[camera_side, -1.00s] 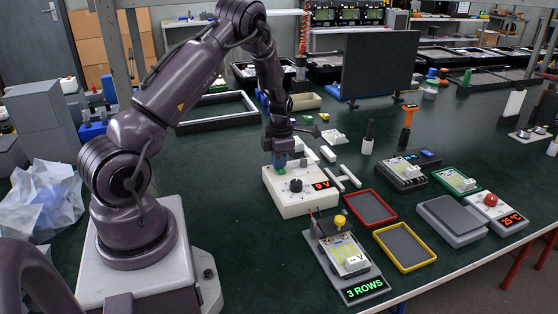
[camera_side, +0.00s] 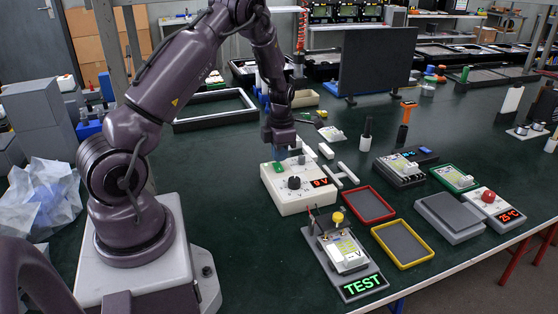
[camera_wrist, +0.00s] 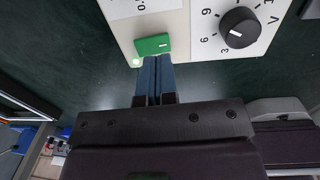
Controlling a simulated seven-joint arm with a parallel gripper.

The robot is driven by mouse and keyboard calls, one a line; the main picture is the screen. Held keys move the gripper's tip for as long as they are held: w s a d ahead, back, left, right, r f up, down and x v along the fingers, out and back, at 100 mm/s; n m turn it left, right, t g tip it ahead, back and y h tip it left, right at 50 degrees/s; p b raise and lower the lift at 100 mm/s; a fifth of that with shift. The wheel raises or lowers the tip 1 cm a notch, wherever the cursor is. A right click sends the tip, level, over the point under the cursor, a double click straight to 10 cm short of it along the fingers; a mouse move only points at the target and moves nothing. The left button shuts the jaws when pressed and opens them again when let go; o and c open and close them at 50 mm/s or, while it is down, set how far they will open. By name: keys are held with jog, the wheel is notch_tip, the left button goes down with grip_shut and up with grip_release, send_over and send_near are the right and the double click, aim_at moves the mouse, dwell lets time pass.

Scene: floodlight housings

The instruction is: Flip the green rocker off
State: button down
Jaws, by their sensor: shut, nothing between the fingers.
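The green rocker (camera_wrist: 152,44) sits on the top face of a white power box with a black knob (camera_wrist: 239,28). A small pale lit dot shows beside the rocker in the wrist view. In the side view my gripper (camera_side: 281,157) is just above and behind the rocker.
A stand with a green TEST display (camera_side: 362,286) is in front of the box. A red tray (camera_side: 369,206) and a yellow tray (camera_side: 403,244) lie to the right. White bars (camera_side: 347,172) lie beside the box.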

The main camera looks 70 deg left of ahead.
aim_at(276, 164)
notch_tip(276, 164, up, 11)
jog(key=d, duration=0.1)
jog(key=shift+d, duration=0.1)
jog(key=shift+s+a+r+y, duration=0.15)
jog(key=shift+a+y, duration=0.25)
jog(key=shift+a, duration=0.3)
jog(key=f, duration=0.4)
jog(key=a+f, duration=0.1)
jog(key=f, duration=0.9)
jog(key=shift+a, duration=0.4)
